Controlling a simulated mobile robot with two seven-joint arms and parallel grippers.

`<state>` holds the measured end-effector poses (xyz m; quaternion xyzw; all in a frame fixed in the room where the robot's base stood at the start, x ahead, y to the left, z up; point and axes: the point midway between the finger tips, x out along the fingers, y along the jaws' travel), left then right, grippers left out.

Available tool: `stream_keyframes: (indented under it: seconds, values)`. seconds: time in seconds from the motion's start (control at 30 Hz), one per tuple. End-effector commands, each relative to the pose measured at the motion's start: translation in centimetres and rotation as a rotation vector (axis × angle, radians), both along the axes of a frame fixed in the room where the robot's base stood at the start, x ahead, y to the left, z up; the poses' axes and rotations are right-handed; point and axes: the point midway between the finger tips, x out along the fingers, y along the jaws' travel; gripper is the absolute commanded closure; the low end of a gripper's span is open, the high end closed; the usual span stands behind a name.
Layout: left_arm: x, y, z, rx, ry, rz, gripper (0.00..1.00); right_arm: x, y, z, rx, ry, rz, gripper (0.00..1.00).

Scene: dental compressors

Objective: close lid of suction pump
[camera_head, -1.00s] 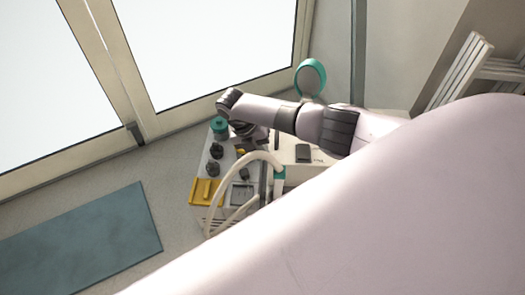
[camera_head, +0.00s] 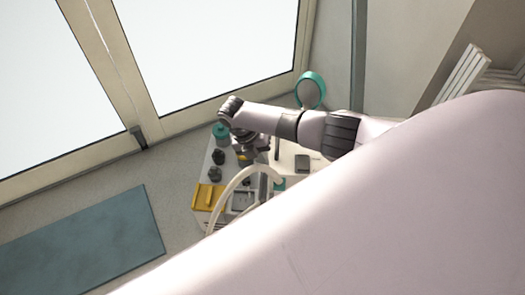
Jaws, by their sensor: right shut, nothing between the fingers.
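The suction pump unit (camera_head: 204,172) is a pale cabinet standing on the floor in the middle of the view. Its top carries black knobs (camera_head: 216,174), a yellow tray-like part (camera_head: 207,197), a teal-capped part (camera_head: 221,131) and a curved cream hose (camera_head: 228,186). A teal ring-shaped part (camera_head: 311,90) stands upright behind it; I cannot tell whether it is the lid. My right gripper (camera_head: 247,156) points down over the unit's top, under the dark wrist, and is shut with nothing in it. Its fingertips are small and partly hidden. My left gripper is not in view.
My right arm covers much of the lower right. A blue-green mat (camera_head: 85,245) lies on the floor at left. Glass doors (camera_head: 210,45) stand behind, and white slatted furniture (camera_head: 470,75) is at the right.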

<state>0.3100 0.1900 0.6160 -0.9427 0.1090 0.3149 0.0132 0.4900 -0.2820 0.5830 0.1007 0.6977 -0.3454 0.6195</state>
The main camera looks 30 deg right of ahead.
Motion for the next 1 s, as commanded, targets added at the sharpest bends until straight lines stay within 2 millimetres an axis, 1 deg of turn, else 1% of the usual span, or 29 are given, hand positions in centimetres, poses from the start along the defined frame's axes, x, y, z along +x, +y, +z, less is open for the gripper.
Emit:
stream_keyframes:
  seconds: [0.03,0.13,0.17,0.2,0.37,0.53,0.6,0.73,1.0]
  values:
    - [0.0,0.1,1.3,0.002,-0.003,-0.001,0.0,-0.1,0.2,1.2,0.001,-0.001,0.0,1.0]
    - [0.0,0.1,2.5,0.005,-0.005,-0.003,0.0,-0.3,0.4,2.2,0.0,-0.003,0.0,1.0]
    - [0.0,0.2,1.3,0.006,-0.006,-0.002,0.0,0.3,1.2,1.6,0.002,-0.007,0.001,1.0]
    - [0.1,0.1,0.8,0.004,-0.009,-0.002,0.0,1.0,2.0,1.7,0.002,-0.007,0.002,1.0]
    - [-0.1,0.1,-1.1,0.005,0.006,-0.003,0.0,2.9,4.5,2.7,0.001,-0.005,0.001,1.0]
    - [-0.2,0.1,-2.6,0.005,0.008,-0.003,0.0,4.4,6.4,3.6,0.0,-0.006,0.001,1.0]
    - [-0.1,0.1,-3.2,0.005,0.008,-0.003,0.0,4.8,6.8,3.8,-0.001,-0.006,0.001,1.0]
    - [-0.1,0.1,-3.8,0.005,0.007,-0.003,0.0,5.4,7.5,4.2,-0.001,-0.004,-0.001,1.0]
    - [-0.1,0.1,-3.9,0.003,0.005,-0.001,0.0,5.6,7.9,4.7,-0.001,-0.003,0.0,1.0]
